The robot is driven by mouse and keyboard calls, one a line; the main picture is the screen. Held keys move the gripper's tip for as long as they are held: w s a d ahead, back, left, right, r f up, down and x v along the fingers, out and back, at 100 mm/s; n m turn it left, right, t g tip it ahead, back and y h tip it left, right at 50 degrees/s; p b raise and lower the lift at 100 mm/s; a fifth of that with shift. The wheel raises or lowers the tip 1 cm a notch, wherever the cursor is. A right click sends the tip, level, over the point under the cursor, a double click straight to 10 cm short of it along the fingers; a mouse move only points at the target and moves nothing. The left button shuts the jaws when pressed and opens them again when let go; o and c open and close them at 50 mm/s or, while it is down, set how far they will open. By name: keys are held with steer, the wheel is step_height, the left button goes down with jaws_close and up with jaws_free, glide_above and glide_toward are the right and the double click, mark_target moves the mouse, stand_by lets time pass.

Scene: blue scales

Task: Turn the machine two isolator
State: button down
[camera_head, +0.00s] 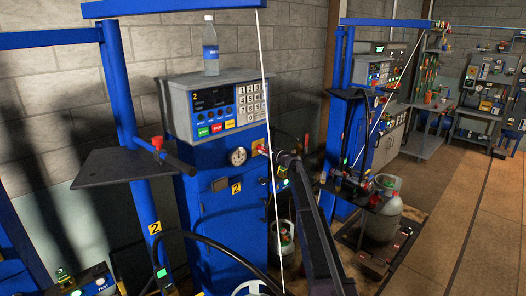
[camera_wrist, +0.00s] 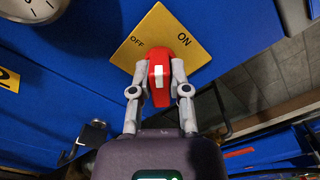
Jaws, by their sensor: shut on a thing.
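The machine two isolator is a red knob (camera_wrist: 160,66) with a white mark, on a yellow plate (camera_wrist: 150,37) lettered OFF at left and ON at right. My gripper (camera_wrist: 158,78) is shut on the red knob, one finger on each side. The plate also shows small in the head view (camera_head: 262,146), on the front of the blue machine two (camera_head: 215,225), right of a round gauge (camera_head: 237,156). My gripper (camera_head: 280,156) partly hides it there.
A bottle (camera_head: 210,45) stands on top of the machine. A dark shelf (camera_head: 115,168) and blue post stand at left. A thin white cable (camera_head: 268,100) hangs close to my gripper. A second blue machine and a gas cylinder (camera_head: 384,212) stand at right, beside open floor.

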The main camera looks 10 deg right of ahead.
steer(key=n, duration=0.4)
steer(key=shift+s+a+f+n, duration=0.1)
steer(key=shift+a+f+n, duration=0.05)
steer(key=shift+n, duration=0.15)
steer(key=shift+f+n, duration=0.15)
steer(key=shift+n, duration=1.85)
steer(key=c, duration=0.6)
jaws_free()
steer(key=shift+s+d, duration=0.25)
steer(key=v, duration=1.1)
